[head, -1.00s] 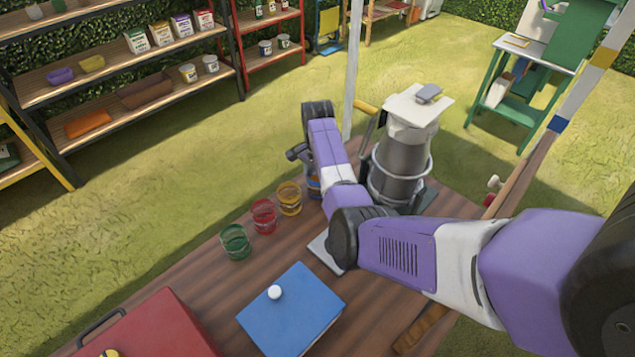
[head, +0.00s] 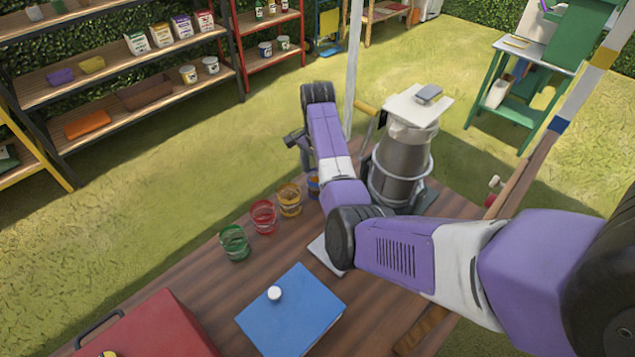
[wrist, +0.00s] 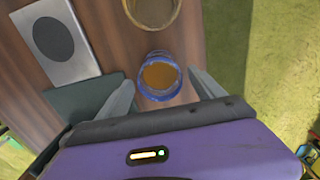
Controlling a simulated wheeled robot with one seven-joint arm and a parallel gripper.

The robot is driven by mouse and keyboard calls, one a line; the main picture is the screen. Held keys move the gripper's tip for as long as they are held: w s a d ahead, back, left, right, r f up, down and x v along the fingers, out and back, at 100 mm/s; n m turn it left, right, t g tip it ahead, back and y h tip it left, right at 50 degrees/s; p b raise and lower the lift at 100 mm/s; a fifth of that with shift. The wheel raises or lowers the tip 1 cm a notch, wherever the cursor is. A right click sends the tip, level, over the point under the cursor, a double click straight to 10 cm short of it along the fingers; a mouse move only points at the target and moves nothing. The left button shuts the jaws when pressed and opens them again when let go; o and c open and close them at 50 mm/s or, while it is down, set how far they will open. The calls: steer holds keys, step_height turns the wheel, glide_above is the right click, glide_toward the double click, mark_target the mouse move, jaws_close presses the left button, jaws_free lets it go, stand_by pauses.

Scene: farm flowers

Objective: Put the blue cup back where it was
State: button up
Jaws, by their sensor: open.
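The blue cup (wrist: 147,92) is clear with a blue rim and orange-brown contents. It stands upright on the wooden table in the wrist view. My gripper (wrist: 163,82) is open, with one finger to each side of the cup; I cannot tell whether either touches it. In the head view the blue cup (head: 313,184) is partly hidden behind my arm, at the far end of a row with the yellow cup (head: 289,199), red cup (head: 263,216) and green cup (head: 234,242). My fingers are hidden there.
A large grey urn (head: 400,165) stands close to the right of my arm. A grey plate (wrist: 72,62) lies left of the cup in the wrist view. A blue box (head: 290,315) and a red case (head: 150,325) sit nearer on the table.

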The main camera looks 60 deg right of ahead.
step_height(320, 180, up, 7)
steer(key=shift+b, duration=0.35)
steer(key=shift+r, duration=0.1)
stand_by(0.4)
